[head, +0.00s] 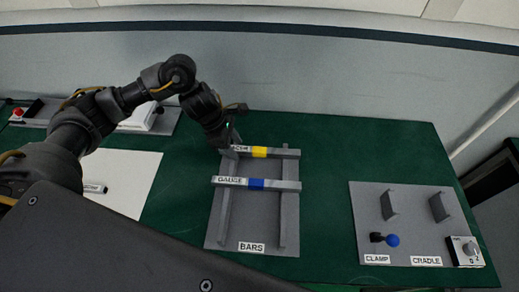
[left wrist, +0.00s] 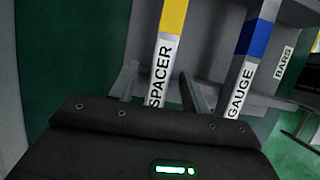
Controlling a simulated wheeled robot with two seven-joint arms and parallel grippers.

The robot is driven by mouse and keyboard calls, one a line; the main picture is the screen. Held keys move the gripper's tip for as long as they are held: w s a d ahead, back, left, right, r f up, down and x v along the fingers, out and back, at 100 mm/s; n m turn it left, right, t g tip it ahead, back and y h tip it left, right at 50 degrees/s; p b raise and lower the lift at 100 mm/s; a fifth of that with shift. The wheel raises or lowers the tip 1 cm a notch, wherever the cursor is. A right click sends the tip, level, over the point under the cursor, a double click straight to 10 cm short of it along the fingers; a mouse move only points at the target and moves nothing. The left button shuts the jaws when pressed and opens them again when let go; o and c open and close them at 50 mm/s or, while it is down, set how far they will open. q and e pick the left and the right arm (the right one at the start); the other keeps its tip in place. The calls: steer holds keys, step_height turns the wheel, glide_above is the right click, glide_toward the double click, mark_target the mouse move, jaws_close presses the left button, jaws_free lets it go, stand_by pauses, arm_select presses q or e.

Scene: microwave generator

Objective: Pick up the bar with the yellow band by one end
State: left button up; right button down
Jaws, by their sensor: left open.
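The grey bar with the yellow band (head: 285,153) lies across two rails at the back of the BARS rack (head: 219,240). Its label reads SPACER in the left wrist view (left wrist: 162,68). My left gripper (head: 230,146) is at the bar's left end. In the left wrist view the two fingers of my left gripper (left wrist: 158,88) are apart, one on each side of the labelled end. I cannot tell whether either finger touches the bar. The fingers partly hide that end in the head view. My right gripper is not in view.
A bar with a blue band (head: 283,186), labelled GAUGE, lies on the same rails, nearer the front. A grey board (head: 365,215) with CLAMP and CRADLE labels, two uprights and a blue-knobbed lever is at right. A white sheet (head: 130,175) lies at left. Green table (head: 325,150) is clear between rack and board.

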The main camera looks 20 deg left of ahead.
arm_select(q)
jaws_close()
stand_by(0.3)
steer(key=shift+r, duration=0.1)
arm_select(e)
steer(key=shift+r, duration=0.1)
